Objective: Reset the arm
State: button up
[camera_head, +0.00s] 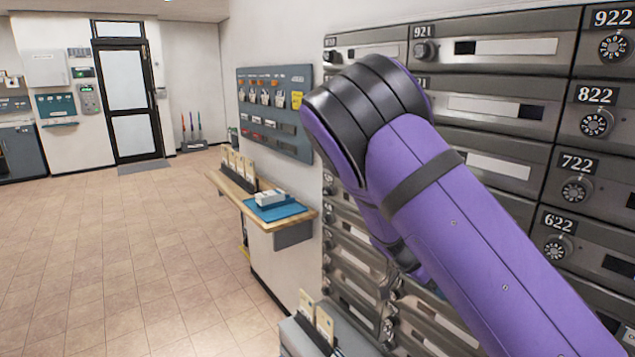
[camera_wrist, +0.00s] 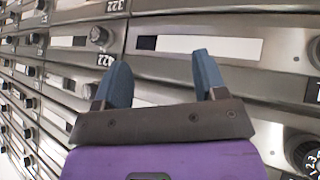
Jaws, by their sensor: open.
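My purple and black arm (camera_head: 440,195) reaches up across the right half of the head view, in front of the bank of metal mailboxes. The arm hides part of the mailbox doors, and my gripper cannot be made out in that view. In the wrist view my gripper (camera_wrist: 160,82) shows two blue fingers standing apart with nothing between them. Behind the fingers is a metal mailbox door with a white label strip (camera_wrist: 205,47). I cannot tell how far the fingertips are from the doors.
The mailbox bank (camera_head: 500,85) fills the right side, with round dials and knobs. A wooden shelf (camera_head: 235,191) with a blue tray (camera_head: 275,212) juts from the wall. A grey box (camera_head: 298,340) with envelopes stands low in front. Open tiled floor (camera_head: 130,250) lies to the left, toward a door (camera_head: 128,100).

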jog(key=s+d+r+n+t+y, duration=0.1)
jog(key=s+r+n+y, duration=0.25)
jog(key=s+r, duration=0.6)
jog(key=s+d+r+n+y, duration=0.25)
jog(key=s+r+y, duration=0.3)
jog(key=r, duration=0.65)
jog(key=s+a+r+n+t, duration=0.1)
jog(key=s+r+n+t, duration=0.3)
jog(key=s, duration=1.3)
notch_tip(320, 180, up, 5)
jog(key=n, duration=0.3)
jog(key=shift+f+h, duration=0.2)
jog(key=shift+h, duration=0.1)
jog(key=shift+w+a, duration=0.1)
